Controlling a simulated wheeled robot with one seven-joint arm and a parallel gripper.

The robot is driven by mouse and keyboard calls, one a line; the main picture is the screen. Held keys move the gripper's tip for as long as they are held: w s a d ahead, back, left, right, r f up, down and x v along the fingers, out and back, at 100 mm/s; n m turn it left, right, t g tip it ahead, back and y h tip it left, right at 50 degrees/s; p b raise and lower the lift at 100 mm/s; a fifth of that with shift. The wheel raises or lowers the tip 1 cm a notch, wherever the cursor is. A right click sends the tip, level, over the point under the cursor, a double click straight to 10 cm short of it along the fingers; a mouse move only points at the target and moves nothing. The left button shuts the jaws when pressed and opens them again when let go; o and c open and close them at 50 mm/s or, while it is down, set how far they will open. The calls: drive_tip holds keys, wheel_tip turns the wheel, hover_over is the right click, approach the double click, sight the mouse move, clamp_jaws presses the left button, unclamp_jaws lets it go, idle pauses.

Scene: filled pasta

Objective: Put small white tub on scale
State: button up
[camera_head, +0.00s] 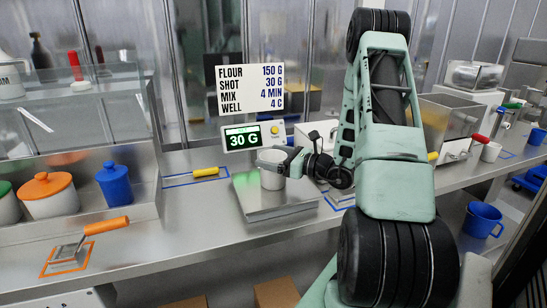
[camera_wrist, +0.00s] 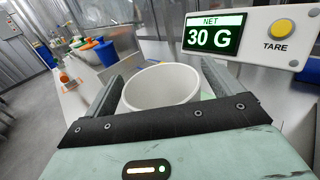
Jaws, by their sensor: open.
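The small white tub (camera_head: 271,176) stands upright on the metal plate of the scale (camera_head: 300,197). In the wrist view the tub (camera_wrist: 158,88) sits between the two fingers of my gripper (camera_wrist: 160,80), its open rim facing up. My gripper (camera_head: 287,163) is open around the tub, with a finger on each side. A narrow gap shows by the right finger; contact on the left is hard to tell. The scale display (camera_head: 242,138) reads 30 G, and it also shows in the wrist view (camera_wrist: 215,37).
A yellow TARE button (camera_wrist: 282,27) is right of the display. A yellow-handled tool (camera_head: 205,172) lies left of the scale. An orange-handled scraper (camera_head: 90,235) and orange-lidded (camera_head: 46,186) and blue (camera_head: 114,183) jars are farther left.

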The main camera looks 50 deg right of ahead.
drive_tip(key=shift+r, duration=0.15)
drive_tip(key=b+v, duration=0.2)
drive_tip(key=v, duration=0.9)
drive_tip(key=shift+d+b, duration=0.1)
drive_tip(key=shift+b, duration=0.3)
drive_tip(key=shift+s+d, duration=0.1)
drive_tip(key=shift+s, duration=0.4)
